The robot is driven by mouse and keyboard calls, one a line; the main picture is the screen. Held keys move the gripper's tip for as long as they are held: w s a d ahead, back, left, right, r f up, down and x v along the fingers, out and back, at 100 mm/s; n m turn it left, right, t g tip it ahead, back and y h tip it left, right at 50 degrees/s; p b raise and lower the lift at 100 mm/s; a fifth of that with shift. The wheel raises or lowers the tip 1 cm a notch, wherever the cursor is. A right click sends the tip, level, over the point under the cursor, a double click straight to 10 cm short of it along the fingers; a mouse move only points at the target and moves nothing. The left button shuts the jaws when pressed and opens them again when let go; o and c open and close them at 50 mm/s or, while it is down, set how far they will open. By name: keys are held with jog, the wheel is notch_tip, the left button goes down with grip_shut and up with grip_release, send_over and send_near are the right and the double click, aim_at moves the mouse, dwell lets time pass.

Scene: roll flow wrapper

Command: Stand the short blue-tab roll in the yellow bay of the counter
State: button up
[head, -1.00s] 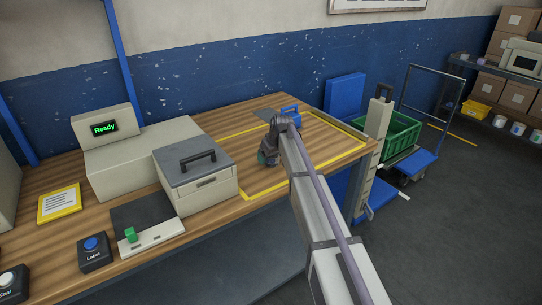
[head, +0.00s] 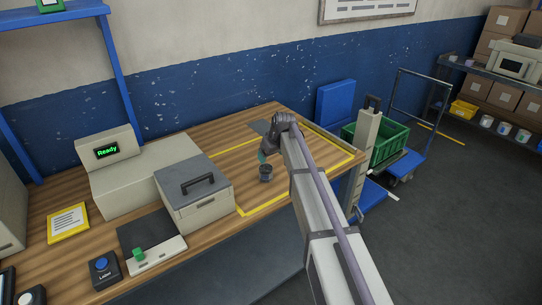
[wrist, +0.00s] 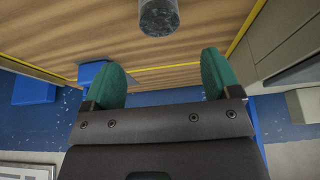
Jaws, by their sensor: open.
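A short dark grey roll (head: 265,173) stands upright on the wooden counter, inside the yellow outline of the bay (head: 262,208). I cannot make out a blue tab on it. The roll also shows in the wrist view at the top edge (wrist: 158,17), beyond the fingertips and cut off by the frame. My gripper (head: 263,157) is just above and behind the roll in the head view. In the wrist view my gripper (wrist: 165,68) has its two green fingers spread wide, with nothing between them and a gap to the roll.
A grey lidded box (head: 195,195) stands left of the bay, beside a beige machine reading "Ready" (head: 107,151). A blue object (wrist: 92,72) shows beyond the left finger in the wrist view. A green crate (head: 385,145) is right of the counter. Bare wood surrounds the roll.

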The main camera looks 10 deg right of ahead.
jog(key=s+a+f+m+g+h, duration=0.1)
jog(key=s+m+g, duration=0.3)
jog(key=s, duration=3.3)
jog(key=shift+s+a+f+m+h, duration=0.15)
jog(key=shift+a+f+m+h, duration=0.1)
jog(key=shift+m+h, duration=0.15)
